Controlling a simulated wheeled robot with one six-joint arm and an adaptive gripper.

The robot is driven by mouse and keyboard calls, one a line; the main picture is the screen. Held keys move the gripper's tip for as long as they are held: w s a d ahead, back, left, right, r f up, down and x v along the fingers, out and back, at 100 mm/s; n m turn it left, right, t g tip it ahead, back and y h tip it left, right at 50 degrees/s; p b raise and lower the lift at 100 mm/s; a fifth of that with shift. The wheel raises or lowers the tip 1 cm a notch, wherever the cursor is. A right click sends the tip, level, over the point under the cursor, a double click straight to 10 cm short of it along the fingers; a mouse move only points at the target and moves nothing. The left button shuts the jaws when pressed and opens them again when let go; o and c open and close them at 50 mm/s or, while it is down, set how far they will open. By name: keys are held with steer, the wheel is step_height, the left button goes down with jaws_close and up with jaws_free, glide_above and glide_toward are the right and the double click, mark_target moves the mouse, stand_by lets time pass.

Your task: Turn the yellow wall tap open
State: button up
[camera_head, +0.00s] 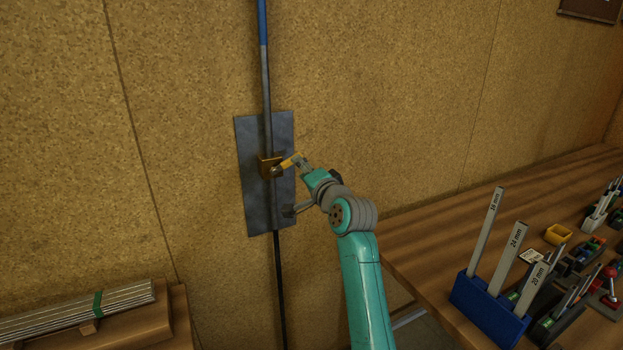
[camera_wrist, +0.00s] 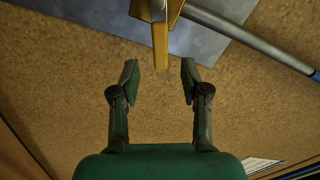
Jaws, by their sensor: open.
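The yellow wall tap's lever (camera_head: 292,160) points right and slightly up from a brass valve body (camera_head: 266,168) on a grey wall plate (camera_head: 258,205). In the wrist view the lever (camera_wrist: 160,42) comes down from the top, its end reaching the gap between my fingertips. My gripper (camera_wrist: 160,76) is open, with one finger on each side of the lever end and a visible gap on both sides. In the head view my gripper (camera_head: 304,167) is at the lever's outer end, its fingers partly hidden.
A pipe (camera_head: 266,85) runs vertically through the valve, blue at its top and dark below. A workbench (camera_head: 425,250) at the right holds a blue rack (camera_head: 488,307) and tools. Metal strips (camera_head: 75,312) lie on wood at lower left. The wall around the plate is clear.

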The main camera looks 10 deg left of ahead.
steer(key=shift+v, duration=2.6)
steer(key=shift+f, duration=0.15)
steer(key=c, duration=0.6)
steer(key=shift+w+f+m+y, duration=0.1)
steer(key=shift+f+m+y, duration=0.25)
steer(key=shift+m, duration=0.25)
jaws_close()
step_height(320, 180, down, 8)
steer(key=w+d+m+y, duration=0.2)
steer(key=d+m+y, duration=0.1)
steer(key=m, duration=1.3)
steer(key=w+a+r, duration=0.6)
steer(key=a, duration=0.1)
steer(key=shift+w+a+r+t, duration=0.15)
steer(key=shift+w+a+t, duration=0.05)
steer(key=shift+w+t, duration=0.2)
